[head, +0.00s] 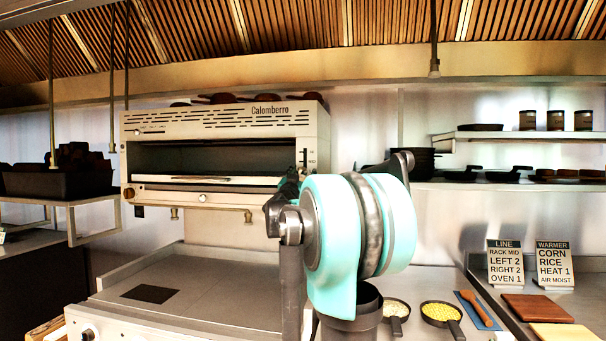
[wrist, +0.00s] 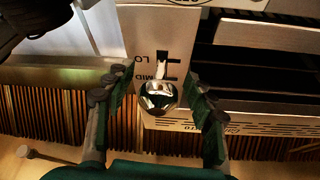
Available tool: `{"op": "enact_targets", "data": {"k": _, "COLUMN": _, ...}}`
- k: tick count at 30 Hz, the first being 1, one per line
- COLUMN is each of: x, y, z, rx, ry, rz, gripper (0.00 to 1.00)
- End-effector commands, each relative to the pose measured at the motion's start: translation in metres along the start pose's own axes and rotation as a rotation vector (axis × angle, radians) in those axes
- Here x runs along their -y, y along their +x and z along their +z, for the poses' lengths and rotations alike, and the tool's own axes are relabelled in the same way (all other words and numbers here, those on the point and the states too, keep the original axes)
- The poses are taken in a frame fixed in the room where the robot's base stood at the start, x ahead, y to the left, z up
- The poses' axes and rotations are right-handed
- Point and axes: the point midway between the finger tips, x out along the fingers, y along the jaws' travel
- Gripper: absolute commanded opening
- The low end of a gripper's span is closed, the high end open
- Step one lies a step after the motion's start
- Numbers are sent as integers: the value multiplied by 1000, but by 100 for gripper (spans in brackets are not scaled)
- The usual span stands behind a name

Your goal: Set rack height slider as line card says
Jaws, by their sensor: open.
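The rack height slider's chrome knob (wrist: 158,96) sits between the fingers of my gripper (wrist: 152,92), which is open, with a gap on each side. The knob covers part of the slot (wrist: 164,57); upside-down LO and MID labels show beside it. Its stem appears near the LO–MID part, but I cannot tell the exact setting. In the head view the slider's scale (head: 305,158) is on the right front of the Calomberro oven (head: 225,125), and my gripper (head: 288,185) is just below it. The line card (head: 505,264) reads RACK MID, LEFT 2, RIGHT 2, OVEN 1.
A warmer card (head: 555,265) stands beside the line card. Two pans, one with yellow food (head: 441,313), sit on the counter right of my arm. A black container (head: 58,183) is on the left shelf.

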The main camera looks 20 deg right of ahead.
Motion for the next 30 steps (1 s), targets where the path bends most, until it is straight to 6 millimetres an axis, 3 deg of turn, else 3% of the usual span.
{"op": "enact_targets", "data": {"k": 11, "x": 0, "y": 5, "z": 0, "rx": 0, "ry": 0, "rz": 0, "gripper": 53}}
{"op": "enact_targets", "data": {"k": 24, "x": 0, "y": 4, "z": 0, "rx": 0, "ry": 0, "rz": 0, "gripper": 0}}
{"op": "enact_targets", "data": {"k": 30, "x": 0, "y": 4, "z": 0, "rx": 0, "ry": 0, "rz": 0, "gripper": 0}}
